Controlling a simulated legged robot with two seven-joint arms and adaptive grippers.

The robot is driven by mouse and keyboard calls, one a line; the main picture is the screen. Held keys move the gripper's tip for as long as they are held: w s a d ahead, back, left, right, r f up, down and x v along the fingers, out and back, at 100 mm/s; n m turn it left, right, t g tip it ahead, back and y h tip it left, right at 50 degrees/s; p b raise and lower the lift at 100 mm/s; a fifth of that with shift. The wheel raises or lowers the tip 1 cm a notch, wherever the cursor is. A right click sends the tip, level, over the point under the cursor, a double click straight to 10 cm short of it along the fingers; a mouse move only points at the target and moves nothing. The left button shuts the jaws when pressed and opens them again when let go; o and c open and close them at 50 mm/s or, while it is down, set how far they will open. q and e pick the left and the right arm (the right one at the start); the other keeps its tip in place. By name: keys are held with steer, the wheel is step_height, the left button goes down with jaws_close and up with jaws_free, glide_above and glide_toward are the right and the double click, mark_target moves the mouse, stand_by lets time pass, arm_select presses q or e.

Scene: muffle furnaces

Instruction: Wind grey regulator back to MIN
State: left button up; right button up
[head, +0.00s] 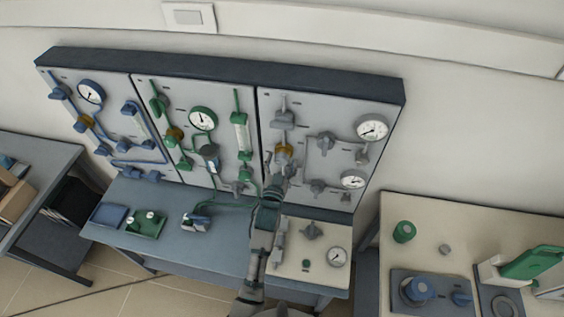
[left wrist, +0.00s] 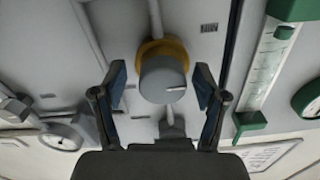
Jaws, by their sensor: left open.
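The grey regulator is a round grey knob with a yellow collar on the grey panel; in the head view only part of it shows, with its collar (head: 283,150) just beyond my gripper. In the left wrist view the knob (left wrist: 163,80) sits between my open fingers, with a gap on both sides. A pale mark on its face points to the right of that picture. My left gripper (head: 275,180) is open in front of it; its fingers also show in the left wrist view (left wrist: 160,88). The MIN label cannot be read. My right gripper is not in view.
The grey panel also carries dials (head: 371,128) and grey valves (head: 325,142). A green panel (head: 215,92) with a flow tube adjoins it on the left, then a blue one. Below stands a blue bench (head: 165,230) with trays; a cream side table (head: 440,222) stands right.

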arm_select(q)
steer(key=shift+s, duration=0.1)
steer(key=s+a, duration=0.2)
steer(key=s, duration=0.9)
steer(key=shift+s+a, duration=0.15)
steer(key=shift+s, duration=0.1)
